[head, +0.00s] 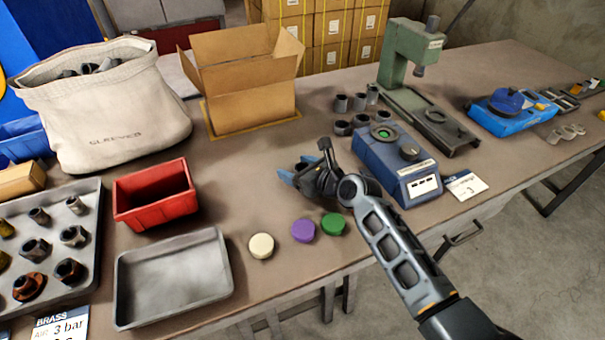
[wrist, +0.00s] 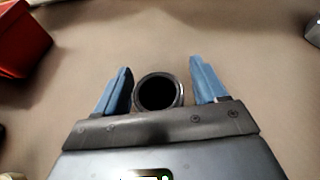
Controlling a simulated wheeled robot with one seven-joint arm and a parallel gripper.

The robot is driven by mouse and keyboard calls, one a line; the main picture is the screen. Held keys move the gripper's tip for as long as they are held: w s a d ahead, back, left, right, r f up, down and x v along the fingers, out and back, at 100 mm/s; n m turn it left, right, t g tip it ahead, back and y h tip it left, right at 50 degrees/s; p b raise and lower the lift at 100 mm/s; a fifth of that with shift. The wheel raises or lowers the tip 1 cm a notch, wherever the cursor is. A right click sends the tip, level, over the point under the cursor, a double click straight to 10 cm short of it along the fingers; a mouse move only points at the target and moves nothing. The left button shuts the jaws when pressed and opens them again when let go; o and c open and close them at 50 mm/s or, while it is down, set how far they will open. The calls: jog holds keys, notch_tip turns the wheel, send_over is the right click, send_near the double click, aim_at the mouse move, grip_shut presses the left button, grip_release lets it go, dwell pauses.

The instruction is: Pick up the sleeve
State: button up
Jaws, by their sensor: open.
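A dark round sleeve (wrist: 159,93) stands on the brown table in the wrist view, its open end facing the camera. It sits between the two blue fingers of my gripper (wrist: 160,66), nearer the left finger. The fingers are apart, and I see a gap on the right side. In the head view my gripper (head: 294,169) is low over the middle of the table, left of the blue device. There the gripper mostly hides the sleeve, and I cannot make it out clearly.
A red bin (head: 154,211), a grey tray (head: 172,300) and cream, purple and green discs (head: 303,230) lie left and front. The blue device (head: 392,178) is close on the right. A cardboard box (head: 245,95) and a sleeves bag (head: 120,125) stand behind.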

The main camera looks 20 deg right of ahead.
jog(key=c, duration=1.2)
jog(key=shift+r, duration=0.1)
jog(key=shift+c, duration=0.2)
